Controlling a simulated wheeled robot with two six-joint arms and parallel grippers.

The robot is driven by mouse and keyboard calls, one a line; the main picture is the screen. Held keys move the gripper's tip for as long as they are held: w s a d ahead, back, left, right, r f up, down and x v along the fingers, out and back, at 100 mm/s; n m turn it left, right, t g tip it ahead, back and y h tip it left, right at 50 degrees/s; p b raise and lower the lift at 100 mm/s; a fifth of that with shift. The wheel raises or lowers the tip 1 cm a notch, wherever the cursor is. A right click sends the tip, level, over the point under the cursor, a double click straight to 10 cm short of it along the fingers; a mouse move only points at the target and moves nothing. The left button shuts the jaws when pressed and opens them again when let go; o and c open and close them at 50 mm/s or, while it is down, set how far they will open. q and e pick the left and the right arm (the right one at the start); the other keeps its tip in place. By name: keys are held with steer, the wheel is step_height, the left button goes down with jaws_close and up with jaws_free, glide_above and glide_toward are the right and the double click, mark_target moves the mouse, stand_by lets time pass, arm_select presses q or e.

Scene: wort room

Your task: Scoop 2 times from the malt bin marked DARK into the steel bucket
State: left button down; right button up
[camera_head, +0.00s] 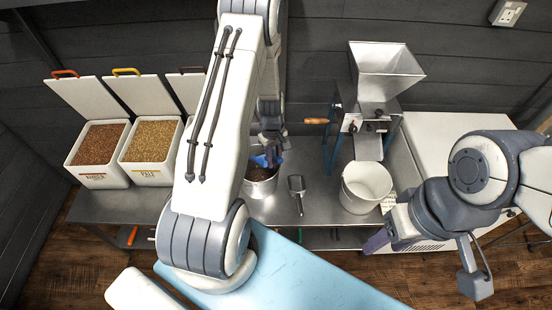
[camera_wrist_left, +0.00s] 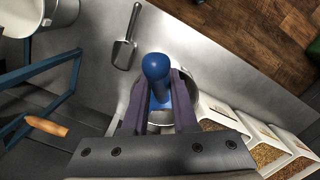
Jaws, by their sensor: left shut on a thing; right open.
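My left gripper (camera_head: 270,142) is shut on the blue handle of a scoop (camera_wrist_left: 157,72), just above the steel bucket (camera_head: 262,188). The wrist view shows the blue handle between the purple fingers (camera_wrist_left: 158,112), with the bucket's rim around it. Dark brown grain shows inside the bucket; whether it lies in the bucket or in the scoop I cannot tell. A third malt bin with its lid (camera_head: 188,90) raised and a dark handle is mostly hidden behind my left arm; its label is not visible. My right gripper (camera_head: 380,241) is open and empty, at the right front of the bench.
Open bins of reddish malt (camera_head: 88,178) and pale malt (camera_head: 146,172) stand at left. A small metal scoop (camera_head: 297,190) lies on the steel bench. A white bucket (camera_head: 352,199) stands below the mill (camera_head: 385,72). The mill's wooden-handled crank (camera_head: 317,121) sticks out leftward.

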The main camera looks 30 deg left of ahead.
arm_select(q)
steer(key=shift+w+a+r+g+h, duration=0.2)
steer(key=shift+w+a+r+h, duration=0.1)
steer(key=shift+a+r+h, duration=0.2)
steer(key=shift+w+a+r+g+h, duration=0.25)
steer(key=shift+a+r+h, duration=0.15)
steer(key=shift+a+r, duration=0.1)
steer(key=shift+w+a+r+g+h, duration=0.2)
steer(key=shift+a+h, duration=0.1)
steer(key=shift+a, duration=0.1)
steer(key=shift+w+a+r+g+h, duration=0.1)
steer(key=shift+w+a+r+h, duration=0.15)
steer(key=shift+a, duration=0.2)
steer(key=shift+w+a+r+g+h, duration=0.15)
steer(key=shift+a+r+h, duration=0.05)
steer(key=shift+a+h, duration=0.2)
